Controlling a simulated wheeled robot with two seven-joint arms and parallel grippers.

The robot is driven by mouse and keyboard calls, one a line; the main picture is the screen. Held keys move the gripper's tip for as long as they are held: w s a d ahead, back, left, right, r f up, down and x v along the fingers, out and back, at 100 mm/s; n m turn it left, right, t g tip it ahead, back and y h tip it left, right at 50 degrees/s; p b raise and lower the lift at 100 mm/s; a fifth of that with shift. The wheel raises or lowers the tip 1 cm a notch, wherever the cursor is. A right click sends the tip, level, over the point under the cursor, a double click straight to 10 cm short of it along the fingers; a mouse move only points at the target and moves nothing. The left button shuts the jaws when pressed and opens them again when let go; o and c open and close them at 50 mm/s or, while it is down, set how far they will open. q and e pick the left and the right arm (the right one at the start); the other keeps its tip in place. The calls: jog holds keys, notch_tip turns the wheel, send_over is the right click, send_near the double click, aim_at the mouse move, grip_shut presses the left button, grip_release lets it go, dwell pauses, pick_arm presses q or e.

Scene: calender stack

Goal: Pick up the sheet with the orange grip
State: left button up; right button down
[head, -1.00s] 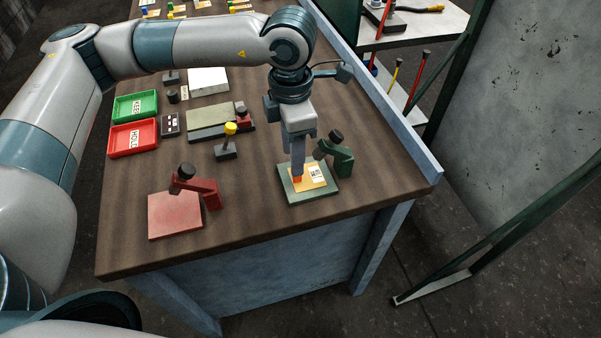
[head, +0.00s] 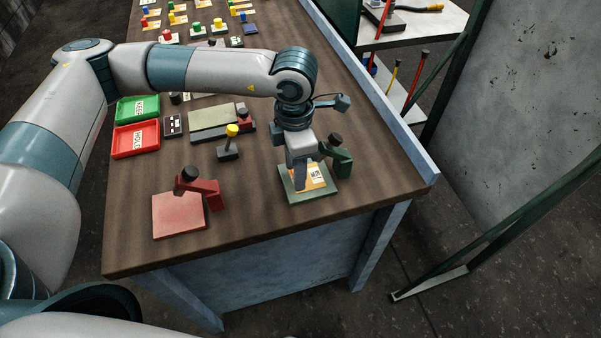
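The sheet (head: 317,178) is a small yellow-orange card with a black-and-white printed patch. It lies on a green square plate (head: 323,195) near the table's right front part. My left gripper (head: 299,187) points down over the sheet's left part, its fingertips at or very close to the sheet. The fingers hide the orange grip, and I cannot tell whether they are closed on it. My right gripper is not in view.
A green clamp (head: 340,158) stands close behind the plate, right of my gripper. A red plate (head: 178,215) with a red clamp (head: 205,188) is to the left. A yellow-knobbed block (head: 229,152) and green (head: 138,108) and red trays (head: 136,139) lie farther back.

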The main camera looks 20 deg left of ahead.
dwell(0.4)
pick_arm(q)
grip_shut()
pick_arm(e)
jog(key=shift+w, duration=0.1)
pick_arm(q)
jog(key=shift+r, duration=0.15)
